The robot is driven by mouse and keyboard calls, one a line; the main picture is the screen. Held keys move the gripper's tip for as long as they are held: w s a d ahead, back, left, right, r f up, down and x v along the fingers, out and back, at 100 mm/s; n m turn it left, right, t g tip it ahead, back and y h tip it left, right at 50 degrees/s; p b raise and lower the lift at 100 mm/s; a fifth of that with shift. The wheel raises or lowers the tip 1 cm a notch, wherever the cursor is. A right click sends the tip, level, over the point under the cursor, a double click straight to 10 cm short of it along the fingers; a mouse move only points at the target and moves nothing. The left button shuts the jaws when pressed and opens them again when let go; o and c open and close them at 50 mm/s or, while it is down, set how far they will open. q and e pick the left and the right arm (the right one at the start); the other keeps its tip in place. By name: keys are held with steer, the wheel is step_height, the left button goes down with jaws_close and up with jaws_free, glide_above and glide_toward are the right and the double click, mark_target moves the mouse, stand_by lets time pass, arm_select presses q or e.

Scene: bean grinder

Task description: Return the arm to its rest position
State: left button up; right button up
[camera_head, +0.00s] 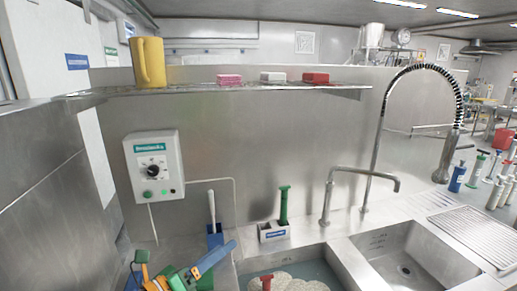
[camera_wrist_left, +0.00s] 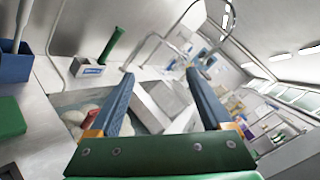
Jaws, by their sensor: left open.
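My left gripper (camera_head: 215,258) is at the bottom of the head view, low in front of the counter and left of the filled basin. In the left wrist view, the two blue fingers of my left gripper (camera_wrist_left: 163,80) stand wide apart with nothing between them. Part of the gripper and arm is cut off by the lower edge of the head view. My right gripper and arm do not show in either view.
A steel basin (camera_head: 330,277) with water and pale round things is right of my gripper. A green-handled tool (camera_head: 284,205) stands in a small box (camera_head: 273,232). A blue holder (camera_head: 214,238) stands behind my gripper. A control box (camera_head: 154,167) hangs on the wall.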

arm_select(q)
steer(key=s+a+n+t+y, duration=0.2)
steer(key=a+n+t+y, duration=0.65)
steer(key=n, duration=0.85)
steer(key=s+a+f+n+g+y, duration=0.2)
steer(key=s+f+n+g+y, duration=0.15)
steer(key=f+n, duration=0.25)
steer(key=s+a+f+n+g+y, duration=0.3)
steer(key=f+n+g+y, duration=0.1)
steer(key=f+n+g, duration=0.15)
steer(key=s+d+f+n+g+h, duration=0.25)
steer(key=s+f+g, duration=0.25)
steer(key=s, duration=0.4)
steer(key=s+d+f+n+g+h, duration=0.1)
steer(key=s+d+f+n+g, duration=0.2)
steer(key=s+f, duration=0.45)
steer(key=s+f+g+b, duration=0.2)
steer(key=f+b, duration=0.1)
steer(key=f, duration=0.7)
steer(key=s+f+g+b, duration=0.1)
steer(key=s+f+b, duration=0.2)
steer(key=f, duration=0.7)
steer(key=s+a+f+m+g+b, duration=0.1)
steer(key=s+f+b, duration=0.3)
steer(key=s+f, duration=0.8)
step_height(320, 180, down, 3)
steer(key=shift+a+f, duration=0.15)
steer(key=shift+a, duration=0.35)
